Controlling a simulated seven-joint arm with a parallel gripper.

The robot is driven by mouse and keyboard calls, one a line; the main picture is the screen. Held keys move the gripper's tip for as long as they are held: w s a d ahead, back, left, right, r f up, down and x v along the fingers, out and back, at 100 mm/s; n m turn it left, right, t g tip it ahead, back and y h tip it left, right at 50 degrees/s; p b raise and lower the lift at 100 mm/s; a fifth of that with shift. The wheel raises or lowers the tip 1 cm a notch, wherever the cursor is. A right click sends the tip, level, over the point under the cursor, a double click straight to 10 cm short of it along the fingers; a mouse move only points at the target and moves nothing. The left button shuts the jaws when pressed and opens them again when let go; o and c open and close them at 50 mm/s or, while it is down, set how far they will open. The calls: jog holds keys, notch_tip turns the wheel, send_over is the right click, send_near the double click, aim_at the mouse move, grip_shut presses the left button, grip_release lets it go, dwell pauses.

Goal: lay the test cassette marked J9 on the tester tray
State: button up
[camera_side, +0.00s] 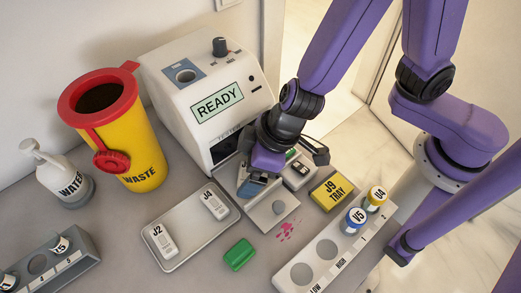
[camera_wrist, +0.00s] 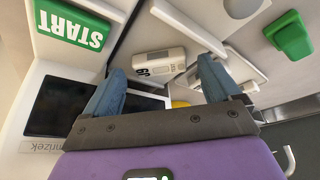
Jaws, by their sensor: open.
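The white cassette marked J9 (camera_wrist: 158,62) lies flat between my fingertips in the wrist view. It appears to rest on the grey tester tray (camera_side: 279,194) with the round knob, in front of the tester's opening; exact contact is hard to see. In the side view my fingers hide the cassette. My gripper (camera_side: 253,187) is low over the tray, and its two blue fingers stand apart on either side of the cassette in the wrist view (camera_wrist: 160,78), with gaps visible.
The white tester (camera_side: 218,100) showing READY stands behind. A holder tray (camera_side: 185,245) carries cassettes J2 and J4. A yellow J9 TRAY card (camera_side: 332,190), green block (camera_side: 239,254), vial rack (camera_side: 318,255), waste bin (camera_side: 140,140) and water bottle (camera_side: 62,175) surround it. A green START pad (camera_wrist: 70,28) is close by.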

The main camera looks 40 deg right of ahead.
jog(key=v, duration=0.6)
jog(key=shift+s+r, duration=0.2)
jog(key=shift+r, duration=0.2)
jog(key=shift+d, duration=0.1)
jog(key=d+r+n+h, duration=0.1)
jog(key=d+r+n, duration=0.15)
jog(key=d, duration=1.15)
jog(key=s+d+r+n+g+h, duration=0.1)
jog(key=s+d+g, duration=0.2)
jog(key=s+d, duration=0.4)
jog(key=d, duration=0.4)
jog(key=shift+s+d+r+h, duration=0.2)
jog(key=shift+s+r+h, duration=0.1)
jog(key=shift+h, duration=0.1)
